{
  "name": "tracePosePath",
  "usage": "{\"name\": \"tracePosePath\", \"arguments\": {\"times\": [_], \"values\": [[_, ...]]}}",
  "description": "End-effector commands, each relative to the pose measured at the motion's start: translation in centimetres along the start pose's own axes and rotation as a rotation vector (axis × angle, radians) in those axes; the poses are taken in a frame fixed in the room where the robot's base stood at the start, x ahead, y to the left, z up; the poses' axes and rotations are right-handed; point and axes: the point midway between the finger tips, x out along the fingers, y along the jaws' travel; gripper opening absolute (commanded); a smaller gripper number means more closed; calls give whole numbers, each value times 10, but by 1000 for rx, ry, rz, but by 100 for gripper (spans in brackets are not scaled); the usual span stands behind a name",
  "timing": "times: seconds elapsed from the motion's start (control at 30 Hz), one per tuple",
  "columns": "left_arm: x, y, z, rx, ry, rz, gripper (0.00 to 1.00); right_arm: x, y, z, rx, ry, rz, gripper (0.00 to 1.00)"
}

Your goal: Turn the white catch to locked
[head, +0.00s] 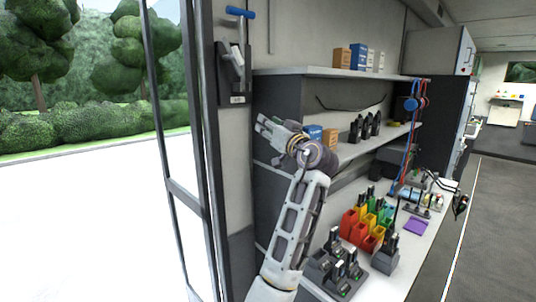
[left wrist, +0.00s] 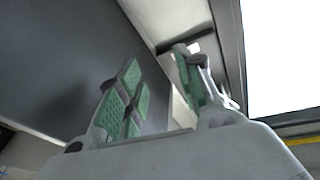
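A dark upright plate (head: 233,75) is fixed to the wall beside the glazed door. It carries a pale grey-white lever (head: 237,57), which looks like the white catch; a blue T-shaped handle (head: 240,12) stands above it. The small label under the lever is too small to read. My left gripper (head: 262,125) is below and slightly right of the plate, in front of the shelf unit's end, apart from the lever. In the left wrist view its green-padded fingers (left wrist: 158,92) are spread with nothing between them. My right gripper is out of view.
A shelf unit (head: 290,72) with boxes and dark devices stands right of the plate. Its counter (head: 380,287) holds coloured bins (head: 365,225), chargers (head: 335,270) and a purple pad (head: 415,226). The glazed door frame (head: 180,190) is at left. The aisle floor (head: 497,225) is clear at right.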

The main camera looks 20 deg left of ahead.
Motion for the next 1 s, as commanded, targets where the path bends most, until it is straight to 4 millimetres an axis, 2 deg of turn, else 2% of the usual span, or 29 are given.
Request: {"name": "tracePosePath", "arguments": {"times": [0.6,0.8,1.0], "values": [[-1,30,69,66,-81,98,36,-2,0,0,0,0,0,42],[-2,35,83,80,-97,120,36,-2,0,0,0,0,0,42],[-2,37,88,85,-102,127,36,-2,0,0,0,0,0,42]]}}
